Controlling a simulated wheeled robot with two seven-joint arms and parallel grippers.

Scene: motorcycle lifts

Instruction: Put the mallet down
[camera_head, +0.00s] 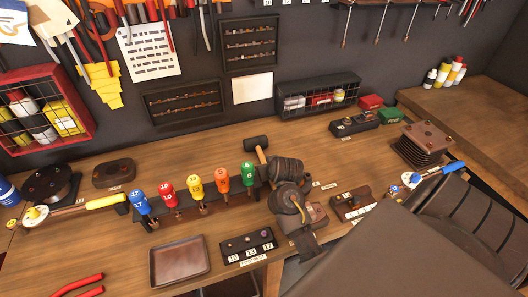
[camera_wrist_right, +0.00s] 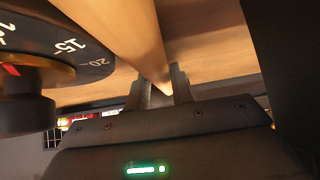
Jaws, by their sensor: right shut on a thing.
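The mallet has a black head (camera_head: 256,143) and a pale wooden handle (camera_head: 262,157). In the camera_head view it is over the middle of the workbench, behind the row of coloured handles. In the right wrist view the tan handle (camera_wrist_right: 128,35) runs down between the fingers of my right gripper (camera_wrist_right: 161,92), which is shut on it. The dark parts of my right arm cover the lower handle in the camera_head view. I cannot tell whether the mallet touches the bench. My left gripper is not in view.
Numbered coloured screwdrivers (camera_head: 194,186) stand in a rack left of the mallet. A brown tray (camera_head: 180,262) and a black numbered block (camera_head: 249,247) lie in front. A black dial (camera_wrist_right: 62,58) is close beside the handle in the wrist view. Bare bench (camera_head: 200,146) lies left of the mallet head.

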